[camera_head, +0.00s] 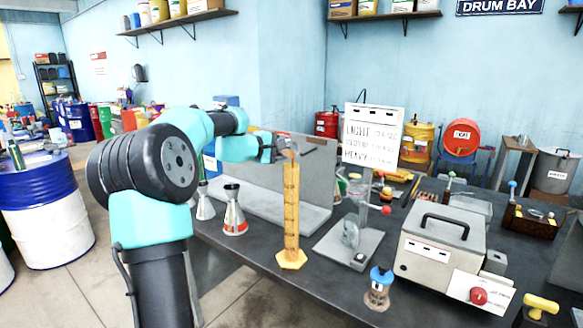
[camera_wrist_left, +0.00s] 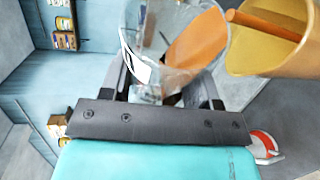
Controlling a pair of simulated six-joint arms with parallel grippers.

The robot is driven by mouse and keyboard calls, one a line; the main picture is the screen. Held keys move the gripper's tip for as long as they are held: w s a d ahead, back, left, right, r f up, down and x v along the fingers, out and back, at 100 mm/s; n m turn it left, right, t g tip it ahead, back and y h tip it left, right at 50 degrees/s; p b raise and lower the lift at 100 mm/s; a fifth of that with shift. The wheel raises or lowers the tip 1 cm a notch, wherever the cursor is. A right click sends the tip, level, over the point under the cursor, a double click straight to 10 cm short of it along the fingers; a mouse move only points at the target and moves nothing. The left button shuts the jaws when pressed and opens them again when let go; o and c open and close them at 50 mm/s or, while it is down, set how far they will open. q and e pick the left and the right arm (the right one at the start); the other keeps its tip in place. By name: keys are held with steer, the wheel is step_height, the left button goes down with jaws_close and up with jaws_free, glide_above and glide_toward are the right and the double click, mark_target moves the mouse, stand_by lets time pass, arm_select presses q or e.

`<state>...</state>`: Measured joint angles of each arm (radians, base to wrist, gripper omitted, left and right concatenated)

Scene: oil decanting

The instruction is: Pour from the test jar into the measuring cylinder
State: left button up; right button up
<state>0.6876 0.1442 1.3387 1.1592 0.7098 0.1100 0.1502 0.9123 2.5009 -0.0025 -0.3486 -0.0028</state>
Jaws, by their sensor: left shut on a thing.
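My left gripper (camera_head: 276,148) is shut on the clear test jar (camera_wrist_left: 150,45), beside the mouth of the measuring cylinder (camera_head: 291,215). In the left wrist view the jar is tilted, with orange oil (camera_wrist_left: 200,42) lying toward its cylinder side. The cylinder is tall, amber and upright on a hexagonal foot on the bench. Its open mouth (camera_wrist_left: 275,58) is right next to the jar's rim in the wrist view. An orange streak (camera_wrist_left: 265,22) runs from the jar's rim into the mouth and looks like flowing oil. My right gripper is not in view.
A metal conical vessel (camera_head: 234,215) stands left of the cylinder on the dark bench. A stand with a lettered sign (camera_head: 373,135) and a grey box with a handle (camera_head: 440,250) are to the right. A small blue-capped jar (camera_head: 378,290) stands near the front edge.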

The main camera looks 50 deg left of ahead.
arm_select(q)
steer(key=shift+s+d+r+m+t+y, duration=0.15)
steer(key=shift+r+m+t, duration=0.1)
steer(key=shift+r+m, duration=0.25)
steer(key=shift+d+r+m+t+y, duration=0.15)
steer(key=shift+r+m+t, duration=0.15)
steer(key=shift+m, duration=0.4)
stand_by(1.6)
steer(key=f+n, duration=0.1)
steer(key=n+g, duration=0.1)
steer(key=n, duration=0.1)
steer(key=shift+a+f+h, duration=0.35)
steer(key=shift+f+h, duration=0.05)
steer(key=shift+w+f+g, duration=0.15)
steer(key=shift+w+g, duration=0.05)
steer(key=shift+g, duration=0.05)
